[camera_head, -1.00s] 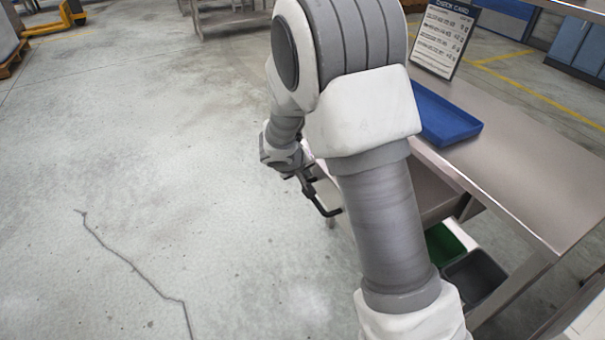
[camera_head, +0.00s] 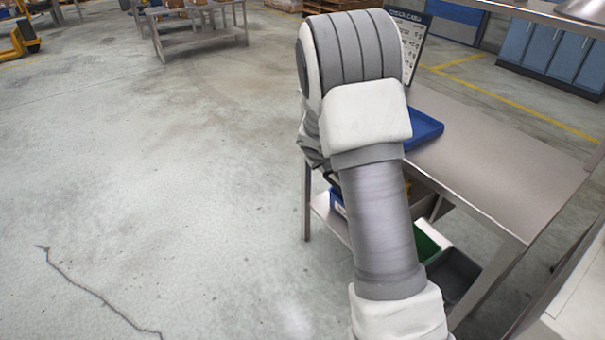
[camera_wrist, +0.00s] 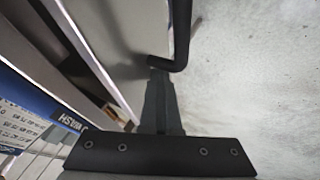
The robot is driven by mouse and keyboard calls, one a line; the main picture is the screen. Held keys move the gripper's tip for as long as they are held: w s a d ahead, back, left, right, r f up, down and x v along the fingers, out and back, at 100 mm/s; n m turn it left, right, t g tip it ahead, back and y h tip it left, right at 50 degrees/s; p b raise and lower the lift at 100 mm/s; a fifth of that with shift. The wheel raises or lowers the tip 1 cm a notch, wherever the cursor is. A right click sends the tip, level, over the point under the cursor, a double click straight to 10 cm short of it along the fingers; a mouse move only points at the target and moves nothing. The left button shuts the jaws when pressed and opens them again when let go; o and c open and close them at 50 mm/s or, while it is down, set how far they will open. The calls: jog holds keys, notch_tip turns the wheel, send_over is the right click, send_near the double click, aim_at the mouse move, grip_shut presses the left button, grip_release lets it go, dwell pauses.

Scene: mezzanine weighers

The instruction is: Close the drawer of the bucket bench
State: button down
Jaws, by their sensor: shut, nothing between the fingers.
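The bucket bench (camera_head: 500,180) is a grey metal table at the right of the head view. My arm hides its drawer there. In the wrist view, a pale grey panel (camera_wrist: 120,35), apparently the drawer's front, runs down the upper middle, with a black bar handle (camera_wrist: 182,35) on its right side. A dark gap shows left of the panel, but I cannot tell how far out the drawer stands. My gripper (camera_wrist: 163,82) is shut and empty, its tips just below the handle's bent end; contact is unclear. My gripper is hidden in the head view.
A blue tray (camera_head: 424,130) and a printed card (camera_head: 412,40) stand on the bench. Green (camera_head: 432,238) and dark grey (camera_head: 455,272) bins sit below. A blue and white printed surface (camera_wrist: 30,115) is at the wrist view's left. Open floor lies left.

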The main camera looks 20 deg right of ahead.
jog(key=w+d+p, duration=0.1)
jog(key=d, duration=0.2)
jog(key=w+d+p, duration=0.1)
jog(key=d, duration=0.2)
jog(key=w+d+p, duration=0.1)
jog(key=d+p, duration=0.1)
jog(key=d, duration=0.1)
jog(key=shift+d, duration=0.3)
jog(key=shift+w+d+r, duration=0.1)
jog(key=shift+w+d, duration=0.05)
jog(key=shift+d, duration=0.15)
jog(key=shift+d+r, duration=0.1)
